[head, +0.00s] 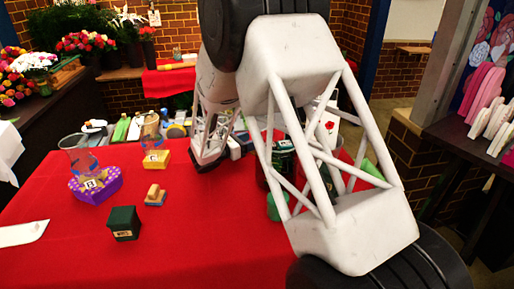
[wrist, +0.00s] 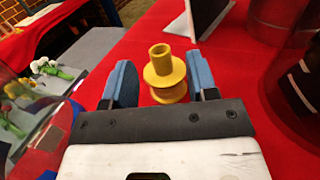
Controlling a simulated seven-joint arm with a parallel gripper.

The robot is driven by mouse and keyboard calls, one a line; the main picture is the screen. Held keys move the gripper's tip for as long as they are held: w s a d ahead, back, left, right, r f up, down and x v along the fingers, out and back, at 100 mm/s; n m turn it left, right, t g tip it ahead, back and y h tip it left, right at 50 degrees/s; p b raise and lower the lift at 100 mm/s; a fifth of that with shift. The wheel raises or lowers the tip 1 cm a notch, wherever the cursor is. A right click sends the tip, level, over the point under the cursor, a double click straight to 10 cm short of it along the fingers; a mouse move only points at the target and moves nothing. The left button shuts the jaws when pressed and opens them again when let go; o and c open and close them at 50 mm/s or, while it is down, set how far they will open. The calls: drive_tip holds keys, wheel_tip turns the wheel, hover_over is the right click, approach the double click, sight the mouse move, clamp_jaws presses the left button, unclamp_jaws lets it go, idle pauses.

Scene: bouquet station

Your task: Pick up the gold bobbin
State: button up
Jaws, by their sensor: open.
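The gold bobbin (wrist: 165,75) stands upright on the red tablecloth (wrist: 232,75) in the wrist view, with a narrow neck above a wide flange. My gripper (wrist: 160,60) is open, with one blue finger on each side of the bobbin in the picture. Red cloth shows between each finger and the bobbin, so they look apart; how far down the fingers reach beside it is hard to tell. In the head view my gripper is mostly hidden by my arm, and I cannot make out the bobbin there.
A dark-backed white card (wrist: 208,15) stands just beyond the bobbin. A dark cylinder (wrist: 300,85) is close on the right.

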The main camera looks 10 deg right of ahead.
drive_tip(key=shift+x, duration=1.1)
drive_tip(key=shift+c, duration=0.2)
clamp_jaws()
